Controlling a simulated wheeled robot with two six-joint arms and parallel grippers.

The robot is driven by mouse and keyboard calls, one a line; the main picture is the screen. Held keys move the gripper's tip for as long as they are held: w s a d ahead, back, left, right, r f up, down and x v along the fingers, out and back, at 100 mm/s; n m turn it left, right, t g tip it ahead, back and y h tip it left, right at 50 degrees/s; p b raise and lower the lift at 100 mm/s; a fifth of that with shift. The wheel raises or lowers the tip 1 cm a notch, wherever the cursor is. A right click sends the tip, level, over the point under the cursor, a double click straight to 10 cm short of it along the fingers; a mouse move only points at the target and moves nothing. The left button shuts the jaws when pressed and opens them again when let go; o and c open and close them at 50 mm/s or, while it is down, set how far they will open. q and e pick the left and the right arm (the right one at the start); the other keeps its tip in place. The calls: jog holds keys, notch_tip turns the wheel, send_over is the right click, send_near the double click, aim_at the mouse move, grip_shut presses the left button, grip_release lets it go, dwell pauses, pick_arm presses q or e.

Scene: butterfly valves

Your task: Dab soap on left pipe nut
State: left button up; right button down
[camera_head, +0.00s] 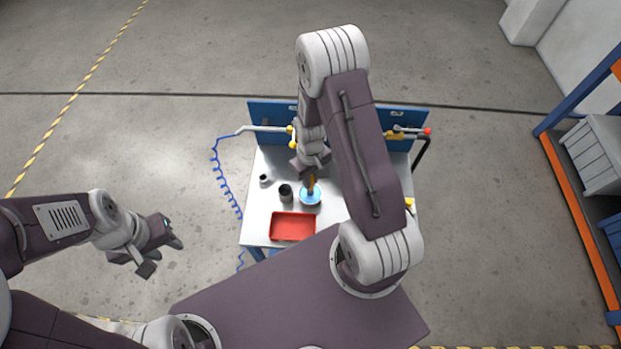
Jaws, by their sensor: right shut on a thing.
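My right gripper (312,168) hangs over the workbench, shut on a brown-handled brush (311,185). The brush's lower end is at a small round dish with blue soap (309,198); I cannot tell whether its tip touches the soap. The left pipe (262,129) runs along the blue back panel, with a yellow fitting (290,130) at its right end. The nut there is too small to make out, and my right arm covers part of that area. My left gripper (164,257) is open and empty, off the bench to the left.
A red tray (292,227) lies at the front of the grey bench (258,205). A dark cup (286,193) and a smaller cup (264,180) stand left of the dish. A right pipe with a red end (427,131) is on the panel. A blue coiled hose (222,178) hangs at left.

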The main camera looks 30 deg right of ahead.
notch_tip(320, 180, up, 7)
jog(key=p, duration=0.5)
jog(key=shift+f, duration=0.25)
jog(key=shift+w+f+b, duration=0.1)
jog(key=shift+f+b, duration=0.15)
jog(key=shift+b, duration=0.2)
jog(key=a+f+m+b, duration=0.2)
jog(key=a+f+b, duration=0.2)
jog(key=b, duration=1.1)
jog(key=shift+f, duration=0.4)
